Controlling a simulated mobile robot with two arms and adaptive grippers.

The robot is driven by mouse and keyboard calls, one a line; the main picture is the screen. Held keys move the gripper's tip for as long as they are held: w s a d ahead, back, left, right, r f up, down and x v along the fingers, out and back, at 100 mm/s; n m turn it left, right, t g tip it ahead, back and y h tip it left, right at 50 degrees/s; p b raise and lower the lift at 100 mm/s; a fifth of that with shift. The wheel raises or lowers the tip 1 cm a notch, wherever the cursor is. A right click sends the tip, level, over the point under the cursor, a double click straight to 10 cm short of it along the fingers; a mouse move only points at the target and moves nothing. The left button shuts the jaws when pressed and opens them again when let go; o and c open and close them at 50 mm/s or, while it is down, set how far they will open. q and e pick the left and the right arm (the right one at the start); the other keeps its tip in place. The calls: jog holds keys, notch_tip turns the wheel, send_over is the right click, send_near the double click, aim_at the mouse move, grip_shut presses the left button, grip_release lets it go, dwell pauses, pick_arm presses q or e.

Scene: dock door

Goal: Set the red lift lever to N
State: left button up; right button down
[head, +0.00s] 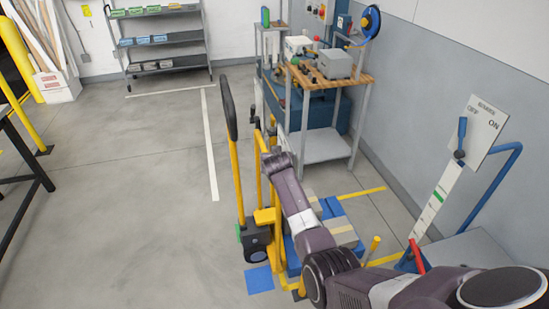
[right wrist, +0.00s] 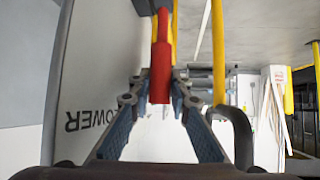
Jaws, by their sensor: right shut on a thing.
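In the right wrist view the red lift lever (right wrist: 161,72) hangs down from the top of the picture, its red grip between the two fingers of my right gripper (right wrist: 158,88). The gripper is shut on it. A plate beside it reads LOWER (right wrist: 90,121), upside down in this view. No N mark can be read, so I cannot tell the lever's setting. In the head view my right arm reaches to the yellow lift truck (head: 237,180) with its black handle. The arm's end hides the gripper and the held lever there. My left gripper is out of view.
A wall panel with a blue lever (head: 461,135) and a slanted scale stand at right. A red stick (head: 417,257) shows near the floor there. A workbench (head: 325,147) stands behind the truck, a shelf rack (head: 165,44) at the back. The floor left of the truck is clear.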

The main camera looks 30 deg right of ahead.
jog(key=shift+s+f, duration=0.15)
jog(key=shift+f, duration=0.25)
jog(key=c, duration=2.1)
grip_release()
jog(key=shift+o, duration=0.3)
jog(key=shift+w, duration=0.2)
jog(key=shift+r, duration=0.15)
jog(key=v, duration=1.2)
jog(key=shift+d, duration=0.1)
